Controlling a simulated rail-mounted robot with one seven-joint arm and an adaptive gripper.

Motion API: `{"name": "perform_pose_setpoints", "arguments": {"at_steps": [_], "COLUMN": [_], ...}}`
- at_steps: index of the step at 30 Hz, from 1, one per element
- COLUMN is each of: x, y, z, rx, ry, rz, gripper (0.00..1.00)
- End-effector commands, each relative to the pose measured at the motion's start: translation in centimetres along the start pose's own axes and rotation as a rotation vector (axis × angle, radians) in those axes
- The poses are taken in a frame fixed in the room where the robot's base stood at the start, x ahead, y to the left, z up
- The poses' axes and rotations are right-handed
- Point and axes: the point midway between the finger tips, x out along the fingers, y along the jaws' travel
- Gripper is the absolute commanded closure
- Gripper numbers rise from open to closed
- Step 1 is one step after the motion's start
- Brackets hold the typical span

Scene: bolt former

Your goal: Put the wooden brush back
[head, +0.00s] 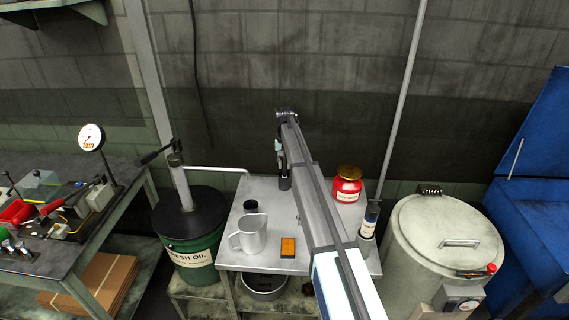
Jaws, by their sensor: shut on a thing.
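My gripper (283,182) is in the head view, low over the back middle of the metal table (234,256), just left of my long arm. It is small and dark here. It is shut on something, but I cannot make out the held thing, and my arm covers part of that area. I cannot surely identify the wooden brush. An orange-brown block with dark edges (288,247) lies on the front of the table, right of a metal jug (249,234).
A black round item (250,206) stands behind the jug. A red jar (347,184) and a dark bottle (369,220) stand on the right. An oil drum (193,260) is left of the table, a pale lidded barrel (442,245) right. My arm crosses above the table.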

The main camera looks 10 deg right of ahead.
Motion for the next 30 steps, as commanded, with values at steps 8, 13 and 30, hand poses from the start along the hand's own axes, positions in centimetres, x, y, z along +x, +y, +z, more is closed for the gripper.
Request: {"name": "perform_pose_setpoints", "arguments": {"at_steps": [8,13,30], "x": [0.1,-0.1,-8.7], "y": [0.0,0.0,0.0], "z": [0.0,0.0,-0.1], "rx": [0.0,0.0,0.0], "ry": [0.0,0.0,0.003], "rz": [0.0,0.0,-0.001], "gripper": [0.52,0.52,0.52]}}
